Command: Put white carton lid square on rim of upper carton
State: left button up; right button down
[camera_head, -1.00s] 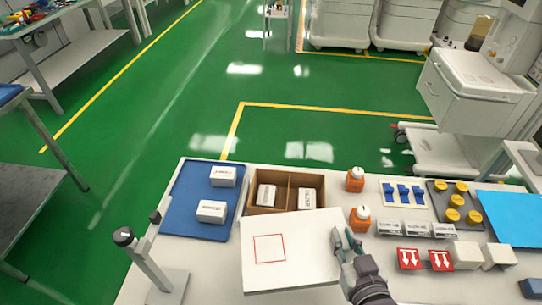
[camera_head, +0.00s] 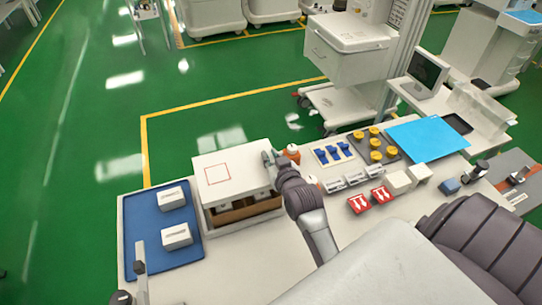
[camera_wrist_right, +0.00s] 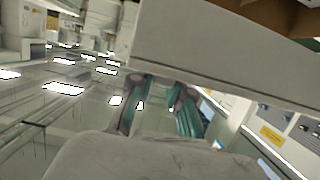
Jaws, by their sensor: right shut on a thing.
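The white carton lid (camera_head: 227,170), a flat slab with a red square outline on top, is held over the back part of an open brown carton (camera_head: 243,213). My right gripper (camera_head: 270,158) is shut on the lid's right edge. The carton's front part shows uncovered, with white boxes inside partly hidden by the lid. In the right wrist view the lid (camera_wrist_right: 225,55) spans the upper part above the fingers (camera_wrist_right: 160,100), and brown cardboard (camera_wrist_right: 265,12) shows beyond it. I cannot tell whether lid and rim touch. My left gripper is not in view.
A blue tray (camera_head: 158,252) with two white boxes lies left of the carton. Orange bottles (camera_head: 292,153) stand close by the right gripper. Blue clips, yellow knobs, red-marked boxes (camera_head: 358,203) and a blue sheet (camera_head: 428,140) lie to the right. A post (camera_head: 140,265) stands at front left.

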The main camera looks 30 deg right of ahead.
jog(key=shift+r+p, duration=0.2)
jog(key=shift+p, duration=0.2)
pick_arm(q)
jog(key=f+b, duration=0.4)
jog(key=b, duration=0.1)
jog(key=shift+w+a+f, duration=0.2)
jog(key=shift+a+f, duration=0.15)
pick_arm(e)
notch_tip(320, 180, down, 9)
jog(key=shift+f, duration=0.15)
jog(key=c, duration=1)
grip_release()
jog(key=v, duration=1.2)
jog(key=shift+a, duration=0.1)
